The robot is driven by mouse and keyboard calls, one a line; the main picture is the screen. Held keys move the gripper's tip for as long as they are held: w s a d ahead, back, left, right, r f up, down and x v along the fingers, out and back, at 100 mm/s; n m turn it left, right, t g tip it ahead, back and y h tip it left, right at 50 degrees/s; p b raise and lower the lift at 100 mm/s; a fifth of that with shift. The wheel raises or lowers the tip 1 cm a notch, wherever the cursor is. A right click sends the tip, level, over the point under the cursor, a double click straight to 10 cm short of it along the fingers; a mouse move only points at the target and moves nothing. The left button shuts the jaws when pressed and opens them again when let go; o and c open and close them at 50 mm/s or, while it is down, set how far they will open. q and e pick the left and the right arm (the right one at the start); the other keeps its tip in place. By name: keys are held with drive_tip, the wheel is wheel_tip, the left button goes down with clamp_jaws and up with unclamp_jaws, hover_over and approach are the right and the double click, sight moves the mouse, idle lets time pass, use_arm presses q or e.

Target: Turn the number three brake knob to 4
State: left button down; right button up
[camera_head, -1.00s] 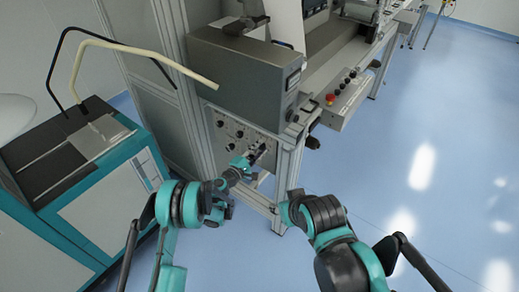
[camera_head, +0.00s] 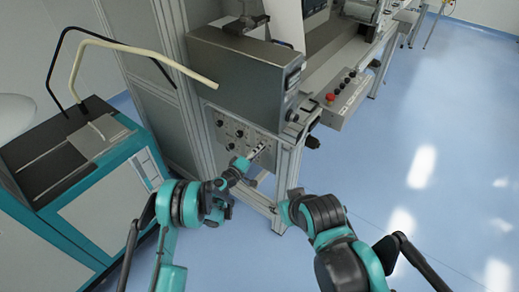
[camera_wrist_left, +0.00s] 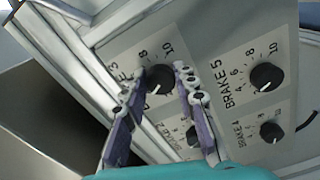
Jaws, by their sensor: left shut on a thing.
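The number three brake knob (camera_wrist_left: 159,79) is a round black knob on a grey panel. In the left wrist view, its 8 and 10 marks show above it; lower scale marks are hidden by a finger. Its white pointer line points down and slightly left. My left gripper (camera_wrist_left: 158,73) is shut on this knob, one fingertip on each side. In the head view, my left gripper (camera_head: 261,148) reaches the right part of the knob panel (camera_head: 228,147), and the knob is hidden there. My right arm is folded low at the centre; its fingers cannot be made out.
The brake 5 knob (camera_wrist_left: 267,76) and brake 4 knob (camera_wrist_left: 271,132) sit to the right, and another knob (camera_wrist_left: 193,136) is below. A grey box (camera_head: 245,75) overhangs the panel. A teal-and-grey cabinet (camera_head: 105,205) stands left. Blue floor is free at right.

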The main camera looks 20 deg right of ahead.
idle(0.5)
use_arm(q)
drive_tip(key=c, duration=1.2)
unclamp_jaws()
drive_tip(key=v, duration=0.7)
drive_tip(key=shift+s+a, duration=0.2)
